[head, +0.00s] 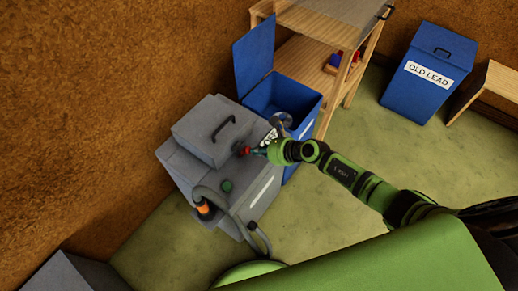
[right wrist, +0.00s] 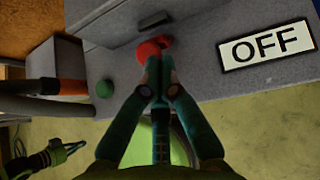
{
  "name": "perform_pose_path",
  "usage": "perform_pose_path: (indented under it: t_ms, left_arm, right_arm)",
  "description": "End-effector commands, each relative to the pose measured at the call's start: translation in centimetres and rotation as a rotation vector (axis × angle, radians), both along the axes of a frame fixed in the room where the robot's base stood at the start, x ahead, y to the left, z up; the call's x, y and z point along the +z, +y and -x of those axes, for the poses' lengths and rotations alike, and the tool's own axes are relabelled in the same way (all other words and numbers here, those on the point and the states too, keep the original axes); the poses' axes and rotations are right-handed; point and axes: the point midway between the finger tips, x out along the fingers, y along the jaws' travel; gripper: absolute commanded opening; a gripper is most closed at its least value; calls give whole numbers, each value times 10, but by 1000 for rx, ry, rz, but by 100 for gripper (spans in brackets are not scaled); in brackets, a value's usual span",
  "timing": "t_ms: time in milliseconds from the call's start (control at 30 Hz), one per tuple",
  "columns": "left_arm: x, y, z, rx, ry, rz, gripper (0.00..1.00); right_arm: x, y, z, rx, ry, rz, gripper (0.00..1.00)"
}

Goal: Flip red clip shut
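The red clip (head: 243,150) is on the front of a grey machine (head: 180,165), just under its lid (head: 207,130). In the right wrist view the red clip (right wrist: 149,50) has a rounded red part and a smaller red piece beside it. My right gripper (head: 259,151) is at the clip. In the right wrist view its fingertips (right wrist: 160,63) are together and at the clip's near edge; I cannot tell whether they touch it. A green and black gripper (right wrist: 68,150), apparently my left, shows small at the lower left there, its fingers unclear.
An OFF label (right wrist: 266,46) and a green knob (right wrist: 104,89) are on the machine. A grey hose with an orange part (head: 204,208) is at its front. An open blue bin (head: 290,103) stands close behind my right gripper. Green floor (head: 330,215) is clear to the right.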

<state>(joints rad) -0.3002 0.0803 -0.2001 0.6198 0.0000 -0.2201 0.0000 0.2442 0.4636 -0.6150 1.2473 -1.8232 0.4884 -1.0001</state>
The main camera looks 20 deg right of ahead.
Motion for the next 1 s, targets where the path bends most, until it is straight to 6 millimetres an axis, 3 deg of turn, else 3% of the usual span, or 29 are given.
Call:
perform_pose_path:
  t_ms: [1000]
  left_arm:
    - [29,0,0,0,-1,0,0]
  right_arm:
    - [8,6,-7,2,88,67,0]
